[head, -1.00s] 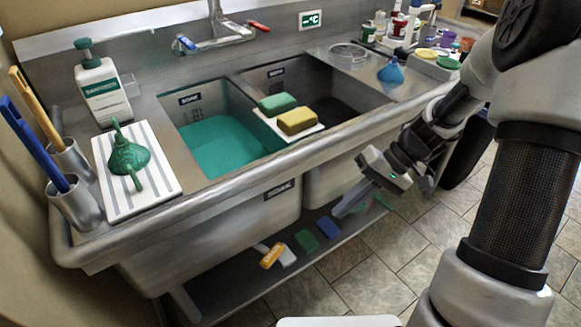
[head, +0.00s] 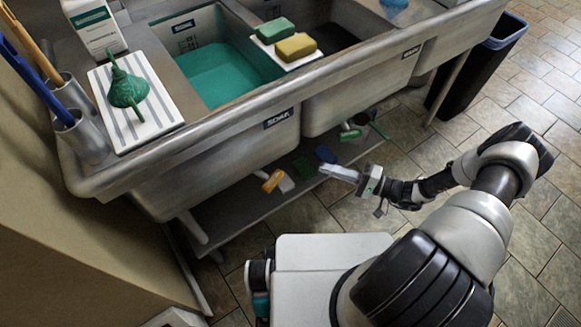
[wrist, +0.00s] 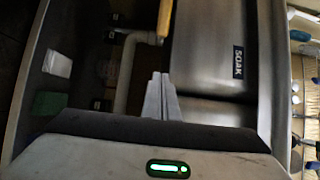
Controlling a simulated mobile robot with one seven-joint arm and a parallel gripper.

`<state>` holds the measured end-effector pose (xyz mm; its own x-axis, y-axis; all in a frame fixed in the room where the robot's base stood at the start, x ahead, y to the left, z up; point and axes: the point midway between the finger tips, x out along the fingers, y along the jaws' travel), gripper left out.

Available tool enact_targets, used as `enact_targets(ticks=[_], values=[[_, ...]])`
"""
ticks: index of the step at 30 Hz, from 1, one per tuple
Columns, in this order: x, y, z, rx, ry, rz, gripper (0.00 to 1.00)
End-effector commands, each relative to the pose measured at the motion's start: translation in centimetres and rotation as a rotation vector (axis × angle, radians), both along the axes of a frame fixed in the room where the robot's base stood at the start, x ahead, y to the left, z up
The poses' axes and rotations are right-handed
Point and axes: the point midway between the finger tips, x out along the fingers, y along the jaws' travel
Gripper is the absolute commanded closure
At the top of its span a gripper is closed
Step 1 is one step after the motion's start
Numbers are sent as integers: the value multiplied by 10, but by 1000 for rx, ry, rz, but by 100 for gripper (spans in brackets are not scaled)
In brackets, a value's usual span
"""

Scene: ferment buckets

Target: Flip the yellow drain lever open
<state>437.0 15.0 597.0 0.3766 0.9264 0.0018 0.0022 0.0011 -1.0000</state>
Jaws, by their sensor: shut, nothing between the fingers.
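The yellow drain lever (wrist: 165,18) shows at the top of the wrist view, beside a pale pipe (wrist: 124,75) under the sink. In the head view a yellow piece (head: 271,181) that looks like the same lever sits low under the left basin, beside a white piece. My gripper (head: 326,169) is shut and empty, to the right of the yellow piece and apart from it, pointing left. In the wrist view the shut fingertips (wrist: 159,76) lie below the lever in the picture, with a gap between. The lever's pivot is not clear.
The steel sink (head: 200,160) with a SOAK label overhangs the low shelf (head: 235,212). A dark bin (head: 478,75) stands right. Tiled floor is open at right.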

Motion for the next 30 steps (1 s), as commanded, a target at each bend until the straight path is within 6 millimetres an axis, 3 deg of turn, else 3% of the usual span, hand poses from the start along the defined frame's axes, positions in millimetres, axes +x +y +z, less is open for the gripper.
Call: enact_targets(ticks=[5,10,23,30], values=[[0,1,0,-1,1,2,100],[5,14,0,1,1,5,100],[36,96,-1,0,2,8,100],[10,113,0,1,4,4,100]])
